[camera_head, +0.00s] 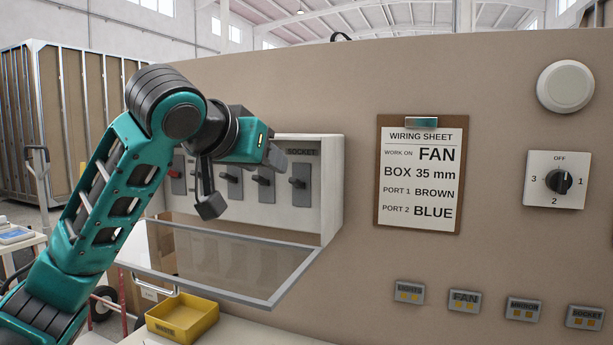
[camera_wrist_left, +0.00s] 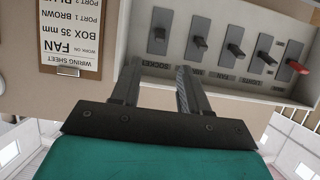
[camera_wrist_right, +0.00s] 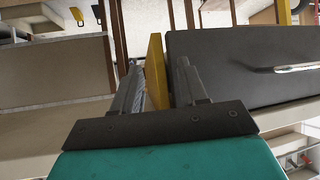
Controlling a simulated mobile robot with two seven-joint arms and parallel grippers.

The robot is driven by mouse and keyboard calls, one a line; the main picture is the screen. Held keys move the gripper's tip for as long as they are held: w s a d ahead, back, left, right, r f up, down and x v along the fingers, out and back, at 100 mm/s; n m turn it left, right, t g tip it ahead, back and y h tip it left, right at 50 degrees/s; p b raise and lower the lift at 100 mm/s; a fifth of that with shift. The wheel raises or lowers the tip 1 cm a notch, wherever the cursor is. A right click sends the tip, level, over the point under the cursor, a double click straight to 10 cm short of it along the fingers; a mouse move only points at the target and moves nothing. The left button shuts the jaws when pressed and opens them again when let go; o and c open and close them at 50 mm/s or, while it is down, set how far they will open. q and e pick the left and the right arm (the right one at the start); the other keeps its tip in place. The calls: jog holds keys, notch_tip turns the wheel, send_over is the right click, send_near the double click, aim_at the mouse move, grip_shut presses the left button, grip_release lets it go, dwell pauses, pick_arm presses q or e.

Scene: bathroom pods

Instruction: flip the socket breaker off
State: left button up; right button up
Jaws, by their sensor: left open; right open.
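The breaker box (camera_head: 328,190) is on the beige wall, with its clear cover (camera_head: 215,262) swung down and open. The socket breaker (camera_head: 300,183) is the rightmost switch, under the SOCKET label (camera_head: 302,152). In the left wrist view, which is upside down, the socket breaker (camera_wrist_left: 158,38) is at the left of the row. My left gripper (camera_head: 277,156) is near the box's upper right; its open, empty fingers (camera_wrist_left: 157,75) point at the SOCKET label and breaker, with no contact visible. I cannot tell the lever's position. My right gripper (camera_wrist_right: 157,78) is open, outside the head view.
Other breakers (camera_head: 263,184) stand left of the socket one, including a red-levered one (camera_head: 175,175). A wiring sheet (camera_head: 421,175) and rotary dial (camera_head: 557,180) are to the right. A yellow tray (camera_head: 183,318) is below. A yellow strip (camera_wrist_right: 155,65) shows between my right fingers, unclear whether beyond them.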

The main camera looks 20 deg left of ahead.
aim_at(292, 178)
pick_arm(q)
jog(key=p+x, duration=0.1)
jog(key=x, duration=1.1)
jog(key=shift+w, duration=0.45)
jog(key=shift+c, duration=0.3)
grip_shut()
